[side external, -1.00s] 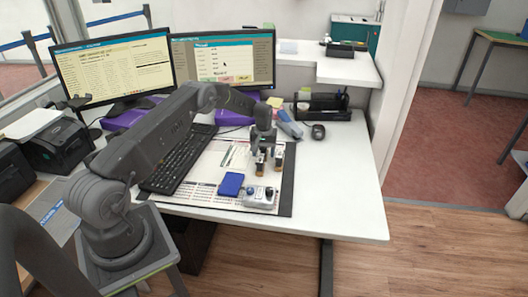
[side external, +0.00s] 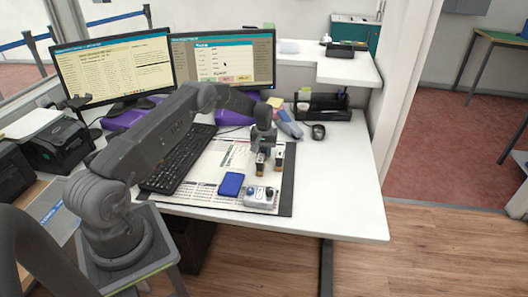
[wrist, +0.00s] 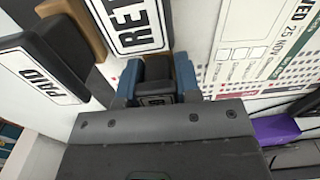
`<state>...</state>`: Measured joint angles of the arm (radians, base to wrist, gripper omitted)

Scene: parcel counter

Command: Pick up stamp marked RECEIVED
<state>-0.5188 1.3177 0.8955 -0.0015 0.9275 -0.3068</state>
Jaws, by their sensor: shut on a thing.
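My gripper (wrist: 158,82) has blue-tipped fingers shut on a small dark stamp (wrist: 157,99) in the wrist view. Its pale label is too small to read, so I cannot tell whether it says RECEIVED. A white plate starting "RET" (wrist: 138,25) lies just beyond the fingers, its end cut off by the frame. A black stamp marked PAID (wrist: 40,72) is to the left, apart from the fingers. In the side view my gripper (side external: 262,150) points down over the desk mat, beside another upright stamp (side external: 278,155). Markings are unreadable there.
A blue pad (side external: 231,184) and a silver holder (side external: 259,198) are nearer the mat's front edge. A keyboard (side external: 178,160) lies left, and a black organiser (side external: 322,106) and mouse (side external: 318,131) behind. The desk's right side is clear.

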